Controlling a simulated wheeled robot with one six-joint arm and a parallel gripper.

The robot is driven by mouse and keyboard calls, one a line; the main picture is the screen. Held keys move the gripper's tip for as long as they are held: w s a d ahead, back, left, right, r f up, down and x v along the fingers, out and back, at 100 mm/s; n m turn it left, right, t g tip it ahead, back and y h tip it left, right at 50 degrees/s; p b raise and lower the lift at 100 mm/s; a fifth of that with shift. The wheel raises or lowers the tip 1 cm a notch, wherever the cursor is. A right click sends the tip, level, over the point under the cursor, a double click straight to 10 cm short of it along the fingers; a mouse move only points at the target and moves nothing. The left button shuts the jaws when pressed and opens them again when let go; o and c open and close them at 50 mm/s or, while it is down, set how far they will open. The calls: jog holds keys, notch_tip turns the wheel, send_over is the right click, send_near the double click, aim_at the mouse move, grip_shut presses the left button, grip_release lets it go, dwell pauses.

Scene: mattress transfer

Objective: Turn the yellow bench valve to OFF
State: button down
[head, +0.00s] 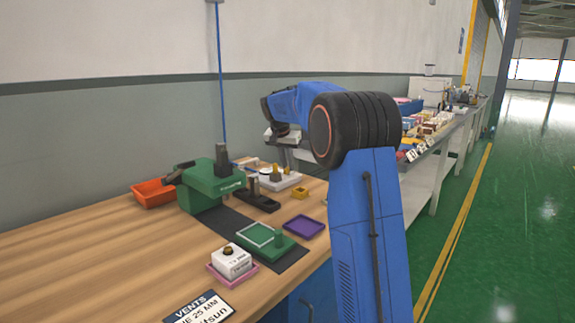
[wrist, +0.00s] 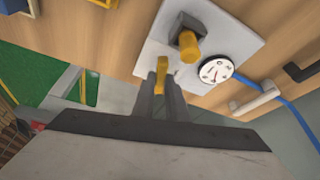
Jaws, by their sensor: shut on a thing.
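The yellow valve handle (wrist: 161,72) sits at the lower edge of a pale grey plate in the wrist view. My gripper (wrist: 160,88) is shut on this handle, with one grey finger on each side. A round white gauge (wrist: 216,70) is on the plate to the right of the handle. A yellow fitting (wrist: 188,45) on a dark block stands above it. The gauge marks and any OFF lettering are too small to read.
A purple tray (head: 304,227) and an orange bin (head: 153,192) are also on the bench (head: 90,250).

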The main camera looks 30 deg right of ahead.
jog(key=n, duration=0.2)
jog(key=n+t+y, duration=0.1)
jog(key=n, duration=0.2)
jog(key=n+y, duration=0.1)
jog(key=n, duration=0.1)
jog(key=shift+s+d+t, duration=0.15)
jog(key=shift+d+t, duration=0.1)
jog(key=shift+t, duration=0.15)
jog(key=n+y, duration=0.2)
jog(key=n, duration=0.2)
jog(key=shift+d+n, duration=0.15)
jog(key=shift+n, duration=0.15)
jog(key=shift+n+y, duration=0.6)
jog(key=shift+n, duration=0.9)
jog(key=c, duration=1.8)
grip_release()
jog(key=shift+o, duration=0.2)
jog(key=v, duration=1.7)
jog(key=shift+r, duration=0.3)
jog(key=shift+d, duration=0.1)
